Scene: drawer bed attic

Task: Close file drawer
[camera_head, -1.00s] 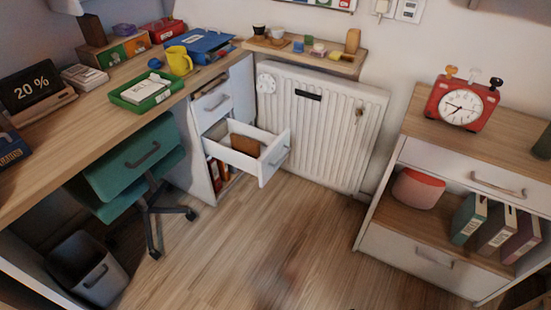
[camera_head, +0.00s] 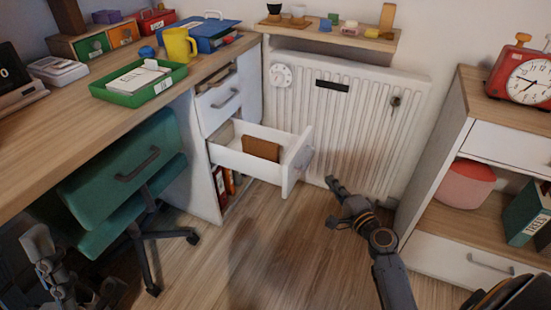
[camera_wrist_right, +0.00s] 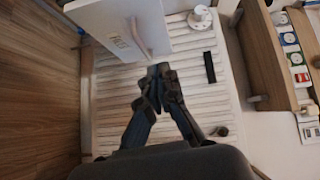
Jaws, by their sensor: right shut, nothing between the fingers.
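The white file drawer (camera_head: 255,163) under the desk is pulled out, with a brown folder (camera_head: 261,149) inside. Its front panel (camera_head: 298,160) faces right, toward the radiator side, and carries a handle. In the right wrist view the white drawer front (camera_wrist_right: 120,30) is at the upper left with its handle (camera_wrist_right: 141,38). My right gripper (camera_head: 332,182) is shut and empty, just right of the drawer front and a little lower in the head view. In the wrist view its fingertips (camera_wrist_right: 159,70) are close to the handle; contact is not clear. My left gripper (camera_head: 38,240) is at the lower left, its fingers unclear.
A white radiator (camera_head: 345,115) stands behind my right gripper. A green chair (camera_head: 125,165) is left of the drawer. A closed drawer (camera_head: 218,102) is above the open one. A shelf unit (camera_head: 455,100) stands at the right. The wooden floor (camera_head: 265,250) in front is clear.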

